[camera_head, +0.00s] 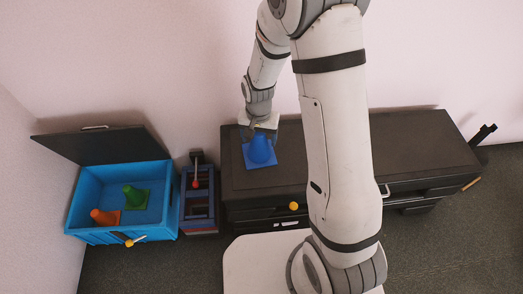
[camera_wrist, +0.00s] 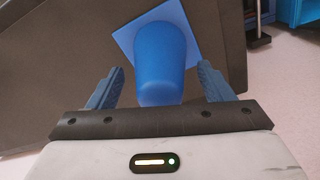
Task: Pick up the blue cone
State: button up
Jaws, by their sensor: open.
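The blue cone (camera_head: 260,150) stands on its square base on the left part of the dark cabinet top. My gripper (camera_head: 262,128) is right at the cone, and partly overlaps its top in the head view. In the wrist view the blue cone (camera_wrist: 162,62) lies between the two fingers of my gripper (camera_wrist: 163,80). The fingers are apart, with a gap on each side of the cone. I see no contact.
The dark cabinet (camera_head: 420,145) is otherwise clear on top. An open blue box (camera_head: 150,232) at left holds an orange cone (camera_head: 104,217) and a green cone (camera_head: 135,196). A small blue-framed stand (camera_head: 199,200) is between box and cabinet. A wall rises behind.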

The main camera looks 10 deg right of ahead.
jog(key=shift+c, duration=0.3)
jog(key=c, duration=1.3)
jog(key=shift+c, duration=0.3)
jog(key=shift+r, duration=0.2)
